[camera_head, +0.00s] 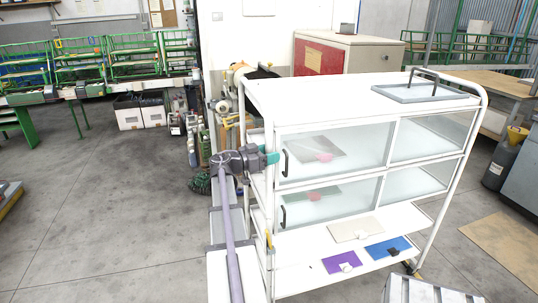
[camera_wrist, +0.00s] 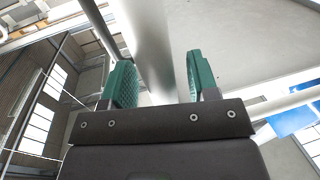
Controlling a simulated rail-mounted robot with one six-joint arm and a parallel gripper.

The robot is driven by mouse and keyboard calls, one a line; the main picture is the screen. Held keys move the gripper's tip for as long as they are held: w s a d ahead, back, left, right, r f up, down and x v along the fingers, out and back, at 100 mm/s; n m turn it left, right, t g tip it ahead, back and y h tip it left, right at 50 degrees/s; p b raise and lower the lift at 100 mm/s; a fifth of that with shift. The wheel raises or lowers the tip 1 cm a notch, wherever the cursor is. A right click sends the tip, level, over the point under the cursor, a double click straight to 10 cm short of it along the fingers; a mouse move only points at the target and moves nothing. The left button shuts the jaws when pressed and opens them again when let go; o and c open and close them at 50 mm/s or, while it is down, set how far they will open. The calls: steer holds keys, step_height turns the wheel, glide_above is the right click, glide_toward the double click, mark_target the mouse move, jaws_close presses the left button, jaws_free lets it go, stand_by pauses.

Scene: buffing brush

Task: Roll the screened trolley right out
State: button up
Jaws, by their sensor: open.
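The screened trolley (camera_head: 350,93) is a white wheeled frame with a flat top, two tiers of clear panels with dark handles, and an open lower shelf. It stands upright on the floor, right of centre in the head view. My gripper (camera_head: 268,157) is at the trolley's left end, at upper-tier height. Its green fingers are open. In the wrist view, a pale upright bar (camera_wrist: 150,45) shows between the parted fingertips (camera_wrist: 163,80). I cannot tell whether either finger touches it.
Coloured plates lie on the lower shelf, including a purple one (camera_head: 341,262) and a blue one (camera_head: 388,247). A cabinet (camera_head: 345,54) stands close behind the trolley. Gas bottles (camera_head: 192,140) stand behind my arm. The floor at left (camera_head: 100,200) is clear.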

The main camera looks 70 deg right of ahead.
steer(key=shift+c, duration=0.4)
jaws_close()
steer(key=shift+w+a, duration=0.1)
steer(key=shift+a, duration=0.05)
